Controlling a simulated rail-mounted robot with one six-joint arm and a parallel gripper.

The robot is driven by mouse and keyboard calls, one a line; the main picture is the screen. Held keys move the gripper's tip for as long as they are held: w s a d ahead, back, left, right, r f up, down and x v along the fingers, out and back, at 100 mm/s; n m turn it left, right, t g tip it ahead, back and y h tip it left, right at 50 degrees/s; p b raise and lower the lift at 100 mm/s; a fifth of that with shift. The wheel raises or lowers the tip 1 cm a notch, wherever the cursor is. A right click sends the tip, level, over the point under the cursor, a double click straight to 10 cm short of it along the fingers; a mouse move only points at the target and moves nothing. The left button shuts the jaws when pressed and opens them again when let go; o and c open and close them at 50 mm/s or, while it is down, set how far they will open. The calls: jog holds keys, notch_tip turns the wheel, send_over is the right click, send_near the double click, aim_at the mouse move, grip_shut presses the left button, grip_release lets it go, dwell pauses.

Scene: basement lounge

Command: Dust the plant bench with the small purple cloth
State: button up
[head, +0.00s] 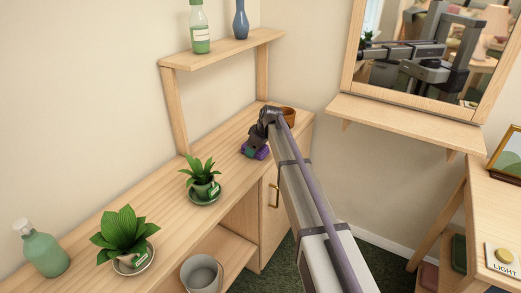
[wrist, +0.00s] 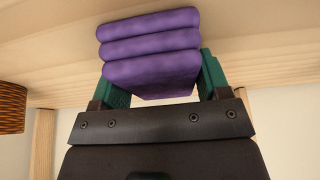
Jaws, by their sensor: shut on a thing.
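The small purple cloth (wrist: 150,45) is a folded, layered pad between the two green fingers of my gripper (wrist: 155,85) in the wrist view. My gripper is shut on it. In the head view, my gripper (head: 254,150) is over the far right part of the wooden plant bench (head: 165,207), with the purple cloth (head: 262,153) at its tip. The cloth is at or just above the bench top; I cannot tell whether it touches. Part of the cloth is hidden by my gripper.
Two potted plants stand on saucers on the bench, one mid-bench (head: 201,180) and one nearer (head: 124,235). A green bottle (head: 45,252) is at the left end. A brown pot (head: 288,116) stands just beyond my gripper. A raised shelf (head: 225,50) overhangs the back. Bare wood lies between plant and gripper.

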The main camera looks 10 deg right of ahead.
aim_at(263, 148)
jog(key=shift+w+a, duration=1.25)
jog(key=shift+a, duration=0.15)
jog(key=shift+w+a, duration=1.2)
jog(key=shift+a, duration=0.2)
jog(key=shift+f, duration=0.2)
jog(key=shift+s+r, duration=0.1)
jog(key=shift+s, duration=0.05)
jog(key=shift+s+d, duration=1.05)
jog(key=shift+d, duration=0.05)
jog(key=shift+s+d+r, duration=0.1)
jog(key=shift+s+d, duration=0.5)
jog(key=shift+d, duration=0.3)
jog(key=shift+s+d, duration=0.6)
jog(key=shift+d, duration=0.25)
jog(key=shift+s+d, duration=1.1)
jog(key=shift+d, duration=0.15)
notch_tip(263, 148, up, 6)
jog(key=p, duration=0.6)
